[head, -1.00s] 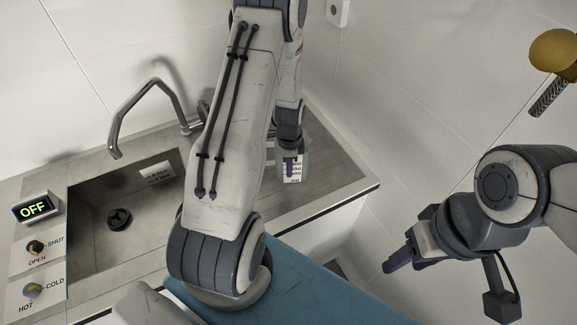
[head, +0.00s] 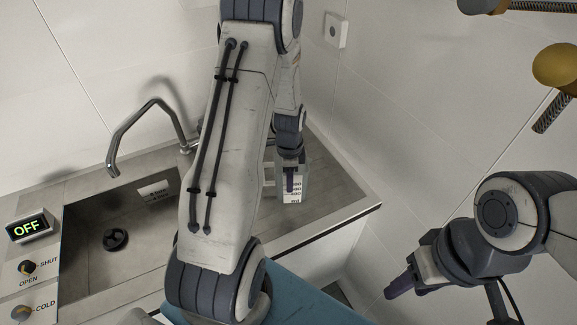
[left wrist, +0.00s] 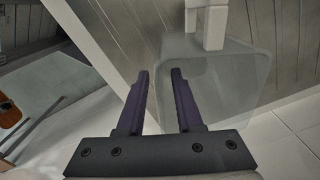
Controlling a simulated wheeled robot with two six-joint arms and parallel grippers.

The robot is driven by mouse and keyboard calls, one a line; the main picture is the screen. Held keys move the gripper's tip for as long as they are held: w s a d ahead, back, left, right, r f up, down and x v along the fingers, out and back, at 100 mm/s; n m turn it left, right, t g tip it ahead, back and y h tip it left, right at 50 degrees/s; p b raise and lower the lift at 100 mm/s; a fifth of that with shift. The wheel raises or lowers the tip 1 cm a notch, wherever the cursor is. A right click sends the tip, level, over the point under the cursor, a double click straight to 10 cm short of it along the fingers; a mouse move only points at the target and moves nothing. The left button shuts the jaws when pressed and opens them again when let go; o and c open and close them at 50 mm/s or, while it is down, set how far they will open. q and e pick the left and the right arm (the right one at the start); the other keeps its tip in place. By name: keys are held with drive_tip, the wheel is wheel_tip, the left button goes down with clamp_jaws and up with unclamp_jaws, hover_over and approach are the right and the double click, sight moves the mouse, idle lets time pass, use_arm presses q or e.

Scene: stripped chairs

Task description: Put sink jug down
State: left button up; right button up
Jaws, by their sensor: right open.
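The clear jug (head: 293,195) with printed marks stands on the counter to the right of the sink, upright as far as I can see. Its pale handle (head: 268,174) shows on its left side. My left gripper (head: 289,180) points down at the jug, overlapping it in the head view. In the left wrist view its two purple fingers (left wrist: 160,90) stand apart with a visible gap. The see-through jug (left wrist: 235,75) shows to the right, partly behind the right finger. Whether a finger touches it I cannot tell. My right gripper (head: 393,290) is open and empty, away from the counter.
The sink basin (head: 85,245) lies left of the jug, with a curved faucet (head: 125,130) over it. An OFF display (head: 30,228) and knobs are at the left. The counter's right end (head: 345,200) is bare. A blue surface (head: 310,295) is in front.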

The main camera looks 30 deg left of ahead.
use_arm(q)
wheel_tip(320, 180, up, 7)
drive_tip(key=shift+r+b, duration=0.1)
drive_tip(key=shift+b, duration=0.8)
drive_tip(key=shift+d+r, duration=0.1)
drive_tip(key=shift+r, duration=0.45)
drive_tip(key=s+d+r+n, duration=0.1)
drive_tip(key=s+d+r, duration=0.25)
drive_tip(key=d, duration=0.35)
drive_tip(key=s+d+r, duration=0.2)
drive_tip(key=s+d, duration=0.3)
drive_tip(key=d, duration=0.3)
drive_tip(key=s+d+r+n, duration=0.1)
drive_tip(key=s+d+r, duration=0.25)
drive_tip(key=d, duration=0.35)
drive_tip(key=s+d+n+h, duration=0.1)
drive_tip(key=s+d, duration=0.1)
drive_tip(key=s, duration=0.7)
drive_tip(key=shift+d, duration=0.4)
wheel_tip(320, 180, down, 7)
drive_tip(key=b, duration=0.7)
